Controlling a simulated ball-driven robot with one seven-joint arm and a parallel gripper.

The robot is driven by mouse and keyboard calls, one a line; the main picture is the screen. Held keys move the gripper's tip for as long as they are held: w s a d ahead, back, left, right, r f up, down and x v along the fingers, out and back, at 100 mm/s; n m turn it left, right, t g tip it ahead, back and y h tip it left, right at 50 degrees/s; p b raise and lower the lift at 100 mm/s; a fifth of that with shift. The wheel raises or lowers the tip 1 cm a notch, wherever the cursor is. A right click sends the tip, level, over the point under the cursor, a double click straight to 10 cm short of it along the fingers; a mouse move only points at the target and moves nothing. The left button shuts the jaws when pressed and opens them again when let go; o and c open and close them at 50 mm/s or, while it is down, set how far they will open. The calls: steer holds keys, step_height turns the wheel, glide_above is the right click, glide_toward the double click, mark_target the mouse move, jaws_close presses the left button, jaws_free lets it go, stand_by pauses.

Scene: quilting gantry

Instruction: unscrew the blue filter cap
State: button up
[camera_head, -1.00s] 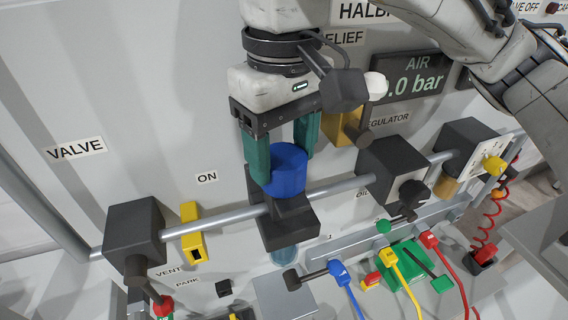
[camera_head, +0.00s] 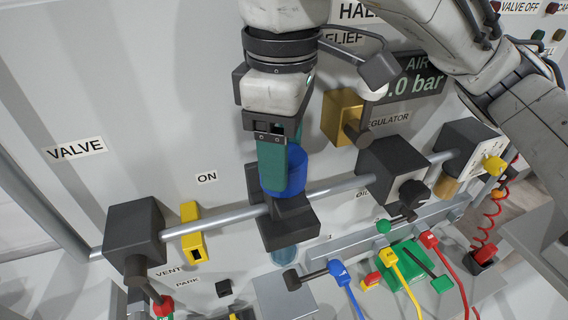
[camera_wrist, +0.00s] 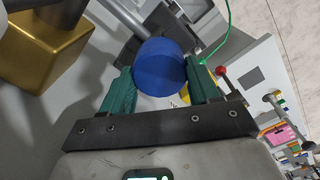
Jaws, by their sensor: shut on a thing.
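The blue filter cap (camera_head: 297,171) sits on top of the dark filter body (camera_head: 287,226) on the grey pipe, in the middle of the head view. My gripper (camera_head: 281,172) comes down from above, its green fingers shut on the sides of the cap. One finger covers the cap's left part in the head view, and the other finger is hidden behind. The wrist view shows the cap (camera_wrist: 160,68) between both green fingers. The clear bowl (camera_head: 285,254) shows below the filter body.
A gold relief block (camera_head: 341,112) is close to the right of my gripper. The dark regulator block (camera_head: 393,168) is further right on the pipe. Coloured plugs and hoses fill the lower right.

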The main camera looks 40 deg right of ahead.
steer(key=shift+n, duration=0.4)
steer(key=n, duration=0.3)
steer(key=o, duration=1.4)
steer(key=shift+c, duration=0.2)
steer(key=m, duration=0.6)
steer(key=shift+m, duration=0.3)
steer(key=m, duration=0.4)
steer(key=shift+m, duration=2.1)
